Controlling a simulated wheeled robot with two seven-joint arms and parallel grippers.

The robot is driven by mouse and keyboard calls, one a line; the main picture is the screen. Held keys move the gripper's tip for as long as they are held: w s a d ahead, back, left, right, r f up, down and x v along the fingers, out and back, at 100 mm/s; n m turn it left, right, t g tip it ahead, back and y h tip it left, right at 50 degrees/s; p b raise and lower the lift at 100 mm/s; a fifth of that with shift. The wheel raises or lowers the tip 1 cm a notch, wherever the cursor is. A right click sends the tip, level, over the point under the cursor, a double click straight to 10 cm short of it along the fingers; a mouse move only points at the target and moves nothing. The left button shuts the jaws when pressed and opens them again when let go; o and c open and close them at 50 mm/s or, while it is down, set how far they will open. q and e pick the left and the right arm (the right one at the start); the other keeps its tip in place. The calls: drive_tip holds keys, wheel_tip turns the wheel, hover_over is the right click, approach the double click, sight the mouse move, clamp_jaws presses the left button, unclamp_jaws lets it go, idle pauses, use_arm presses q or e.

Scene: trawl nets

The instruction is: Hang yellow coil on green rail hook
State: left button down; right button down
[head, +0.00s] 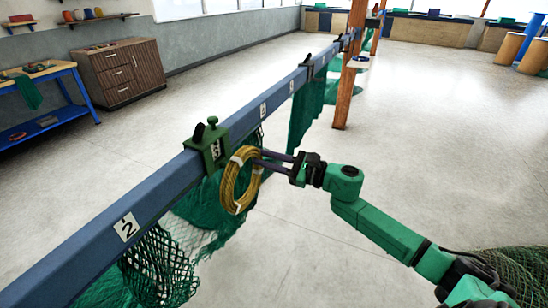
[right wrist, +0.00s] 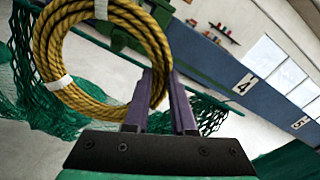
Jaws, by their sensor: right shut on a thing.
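The yellow coil (head: 240,181) is a ring of rope bound with white bands. It hangs upright beside the blue rail (head: 165,190), just below the green rail hook (head: 208,143). My right gripper (head: 262,158) is shut on the coil's right side. In the right wrist view the coil (right wrist: 52,65) fills the upper left, with the purple fingers (right wrist: 160,88) at its right edge. The green hook (right wrist: 118,38) shows partly behind the coil there. Whether the coil touches the hook I cannot tell. My left gripper is not in view.
Green nets (head: 160,265) hang below the rail. Black clamps (head: 308,62) sit farther along it, near a wooden post (head: 351,65). A brown cabinet (head: 122,72) and a blue workbench (head: 45,88) stand at the left. The floor right of the rail is largely clear.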

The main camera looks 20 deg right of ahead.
sight(260, 157)
drive_tip(key=shift+p+x, duration=0.6)
drive_tip(key=shift+x, duration=0.95)
drive_tip(key=shift+w+a+f+b, duration=0.15)
drive_tip(key=shift+w+f+b, duration=0.05)
drive_tip(key=shift+f+b, duration=1.05)
drive_tip(key=shift+b, duration=0.2)
drive_tip(key=c, duration=0.7)
unclamp_jaws()
